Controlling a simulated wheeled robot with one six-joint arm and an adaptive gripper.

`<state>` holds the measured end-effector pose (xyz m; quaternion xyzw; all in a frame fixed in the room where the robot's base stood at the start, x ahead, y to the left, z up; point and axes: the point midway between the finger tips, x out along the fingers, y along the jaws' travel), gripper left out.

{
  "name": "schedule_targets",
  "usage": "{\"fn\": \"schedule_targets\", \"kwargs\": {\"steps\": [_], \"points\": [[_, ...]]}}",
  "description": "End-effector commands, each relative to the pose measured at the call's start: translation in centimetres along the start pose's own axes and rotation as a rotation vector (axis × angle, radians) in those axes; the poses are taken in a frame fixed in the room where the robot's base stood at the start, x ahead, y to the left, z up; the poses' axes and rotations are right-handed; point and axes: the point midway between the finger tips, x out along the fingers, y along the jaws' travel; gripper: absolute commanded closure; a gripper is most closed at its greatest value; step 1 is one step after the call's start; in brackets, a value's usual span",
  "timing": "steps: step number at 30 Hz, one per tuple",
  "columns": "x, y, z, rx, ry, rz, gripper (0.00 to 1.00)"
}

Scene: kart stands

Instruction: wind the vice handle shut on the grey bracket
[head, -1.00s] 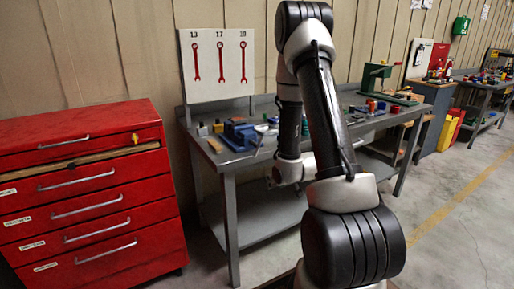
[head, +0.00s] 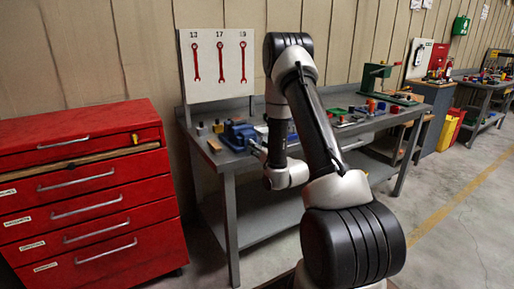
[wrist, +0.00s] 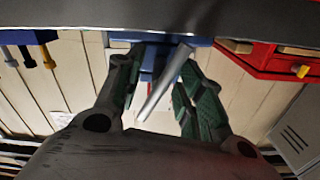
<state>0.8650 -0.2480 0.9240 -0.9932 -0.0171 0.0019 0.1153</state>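The blue vice (head: 236,133) stands at the left front of the grey workbench (head: 228,165) in the head view. In the wrist view its blue body (wrist: 150,56) is at the top, partly hidden by my fingers. A grey bar, the vice handle (wrist: 163,85), slants between the two fingers. My gripper (wrist: 158,68) is open, with its green-padded fingers apart on either side of the bar. I cannot tell whether either finger touches it. I cannot make out the grey bracket.
A red drawer cabinet (head: 85,190) stands left of the bench; its top drawer is slightly open. A board with red wrenches (head: 218,62) stands behind the vice. Small parts and a green press (head: 377,78) occupy the bench further right.

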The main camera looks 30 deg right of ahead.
Motion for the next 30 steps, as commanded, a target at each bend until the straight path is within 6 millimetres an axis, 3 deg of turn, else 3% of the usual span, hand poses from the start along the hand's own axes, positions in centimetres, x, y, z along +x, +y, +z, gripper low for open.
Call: {"fn": "schedule_targets", "kwargs": {"steps": [10,16,17,30], "points": [[0.64,-0.03,0.0,0.0,-0.001,0.0,0.62],[0.63,-0.02,-0.02,0.0,0.0,0.0,0.98],[0.63,-0.02,-0.02,0.0,0.0,0.0,1.0],[0.59,-0.03,0.07,-0.031,-0.003,0.0,1.0]]}}
